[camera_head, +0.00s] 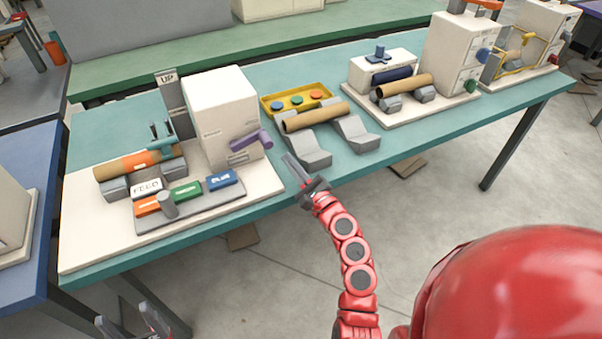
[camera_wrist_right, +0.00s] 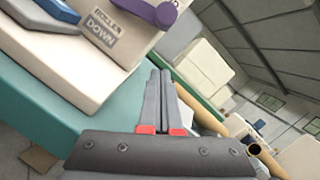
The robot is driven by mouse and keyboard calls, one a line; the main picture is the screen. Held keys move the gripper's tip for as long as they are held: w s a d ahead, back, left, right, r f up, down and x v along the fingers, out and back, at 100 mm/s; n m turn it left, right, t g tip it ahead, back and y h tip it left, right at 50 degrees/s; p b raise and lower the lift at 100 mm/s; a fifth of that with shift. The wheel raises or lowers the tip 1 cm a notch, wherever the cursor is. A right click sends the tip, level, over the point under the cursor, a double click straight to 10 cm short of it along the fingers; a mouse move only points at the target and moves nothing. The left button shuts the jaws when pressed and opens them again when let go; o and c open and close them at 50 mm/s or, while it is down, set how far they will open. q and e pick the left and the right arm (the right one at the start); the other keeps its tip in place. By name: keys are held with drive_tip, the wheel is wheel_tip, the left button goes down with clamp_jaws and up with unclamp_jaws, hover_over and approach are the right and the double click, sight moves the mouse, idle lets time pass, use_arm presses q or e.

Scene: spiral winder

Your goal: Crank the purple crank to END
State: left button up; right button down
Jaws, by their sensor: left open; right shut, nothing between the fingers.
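The purple crank (camera_head: 251,140) sticks out from the front right of a white box-shaped winder unit (camera_head: 222,105). Part of the crank also shows at the top of the right wrist view (camera_wrist_right: 160,12). No END mark is readable. My right gripper (camera_head: 289,157) is shut and empty, to the right of the crank and slightly nearer the front, apart from it. In the right wrist view its fingers (camera_wrist_right: 160,75) lie together. My left gripper (camera_head: 123,311) is open and empty at the bottom left, in front of the table and away from the crank.
The unit stands on a cream base with a brown roll (camera_head: 125,165), a FEED label and coloured blocks (camera_head: 187,192). A ROLLER DOWN label (camera_wrist_right: 105,28) is below the crank.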

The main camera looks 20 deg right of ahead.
drive_tip(key=shift+x, duration=1)
drive_tip(key=a+r+p, duration=0.1)
drive_tip(key=r+p, duration=0.1)
drive_tip(key=shift+s+a+r, duration=0.15)
drive_tip(key=shift+a+r, duration=0.1)
drive_tip(key=shift+a, duration=0.1)
drive_tip(key=shift+s+a+r, duration=0.1)
drive_tip(key=shift+a+r, duration=0.2)
drive_tip(key=shift+r, duration=0.05)
